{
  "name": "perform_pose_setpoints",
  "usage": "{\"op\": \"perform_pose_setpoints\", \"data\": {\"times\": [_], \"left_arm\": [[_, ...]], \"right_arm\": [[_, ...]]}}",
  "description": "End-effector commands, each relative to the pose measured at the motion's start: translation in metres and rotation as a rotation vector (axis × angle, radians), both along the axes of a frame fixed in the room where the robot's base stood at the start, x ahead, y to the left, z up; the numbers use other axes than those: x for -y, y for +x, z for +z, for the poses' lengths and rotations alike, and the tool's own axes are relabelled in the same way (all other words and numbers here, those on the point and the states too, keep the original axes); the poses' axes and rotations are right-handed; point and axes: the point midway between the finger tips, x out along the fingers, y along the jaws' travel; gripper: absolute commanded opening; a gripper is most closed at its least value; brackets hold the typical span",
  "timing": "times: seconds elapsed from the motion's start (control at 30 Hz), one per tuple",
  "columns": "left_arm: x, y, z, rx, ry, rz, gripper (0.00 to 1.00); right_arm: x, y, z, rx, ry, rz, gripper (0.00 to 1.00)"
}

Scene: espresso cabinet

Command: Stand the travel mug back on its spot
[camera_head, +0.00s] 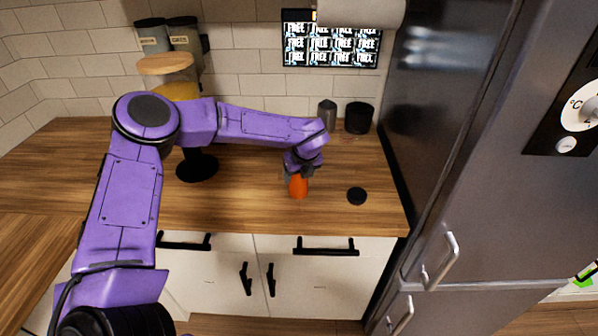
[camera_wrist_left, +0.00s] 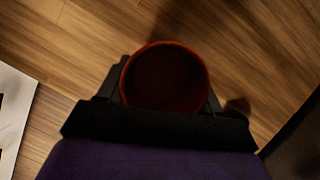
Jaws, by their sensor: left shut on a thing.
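The orange travel mug (camera_head: 298,187) is near the front of the wooden counter, below my left gripper (camera_head: 300,171). My left gripper is shut on the mug, which looks upright. In the left wrist view the mug's round open top (camera_wrist_left: 165,77) sits between the two dark fingers (camera_wrist_left: 165,95). I cannot tell whether its base touches the counter. A flat black disc (camera_head: 357,196), perhaps the mug's spot, lies on the counter to the right of the mug, apart from it. My right gripper is out of view.
A grey canister (camera_head: 327,115) and a black pot (camera_head: 359,118) stand at the back. A tall fridge (camera_head: 440,130) bounds the counter (camera_head: 240,205) on the right. A dispenser with a wooden lid (camera_head: 165,64) stands behind my left arm. The counter between mug and disc is clear.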

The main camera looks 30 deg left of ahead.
Motion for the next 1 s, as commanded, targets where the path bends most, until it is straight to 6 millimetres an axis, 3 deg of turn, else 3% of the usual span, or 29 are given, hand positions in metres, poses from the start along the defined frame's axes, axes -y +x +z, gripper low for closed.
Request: {"op": "perform_pose_setpoints", "data": {"times": [0.43,0.47,0.5,0.53,0.8,0.87,1.0], "left_arm": [[0.000,0.000,-0.008,0.003,0.000,0.000,0.18],[0.000,0.000,-0.007,0.003,0.000,0.000,0.75],[0.000,0.000,-0.007,0.002,0.000,0.001,0.88],[0.000,0.000,-0.007,0.002,0.000,0.001,0.91],[0.000,0.000,-0.005,0.002,0.000,0.001,0.91],[0.000,0.000,0.001,0.002,0.000,0.001,0.91],[0.008,-0.005,0.019,0.007,-0.001,0.000,0.91]], "right_arm": [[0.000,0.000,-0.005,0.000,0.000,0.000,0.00],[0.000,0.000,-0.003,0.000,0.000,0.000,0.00],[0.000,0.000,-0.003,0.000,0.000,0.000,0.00],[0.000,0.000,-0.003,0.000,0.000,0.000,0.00],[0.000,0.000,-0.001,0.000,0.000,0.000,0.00],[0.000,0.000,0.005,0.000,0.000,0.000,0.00],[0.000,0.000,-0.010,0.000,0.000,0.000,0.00]]}}
